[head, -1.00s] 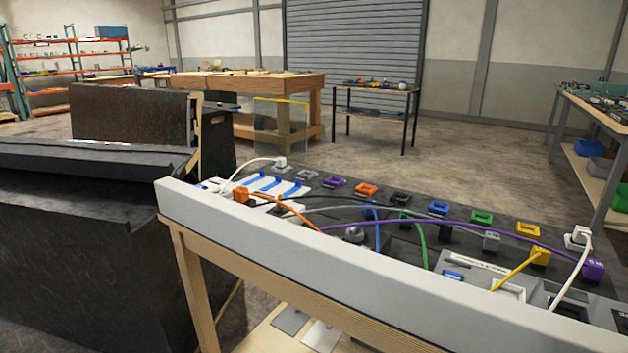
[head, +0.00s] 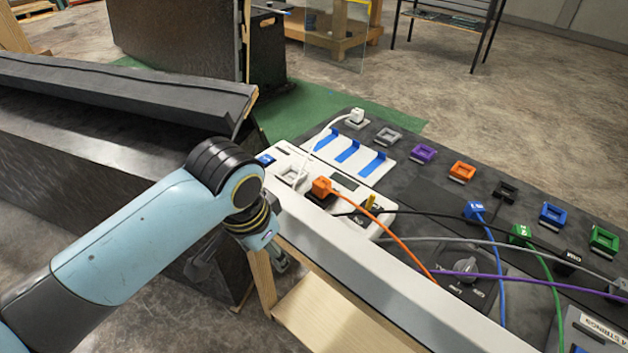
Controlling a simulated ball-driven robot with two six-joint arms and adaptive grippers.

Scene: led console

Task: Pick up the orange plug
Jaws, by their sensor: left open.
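The orange plug (head: 321,187) stands on the white panel at the console's left end, beside a black piece. An orange cable runs from it to the lower right. An orange square socket (head: 462,171) sits further back on the console. My left gripper (head: 278,262) hangs at the end of the blue arm, in front of the console's front edge, to the left of the plug and lower in the picture. It is open and apart from the plug. Its fingers are small and partly hidden by the wrist. My right gripper is not in view.
The console's raised grey-white front edge (head: 352,258) lies between my left gripper and the plug. Blue (head: 476,210) and green (head: 521,233) plugs with crossing cables lie to the right. A white plug (head: 356,116) stands behind. A dark cabinet (head: 100,150) is at left.

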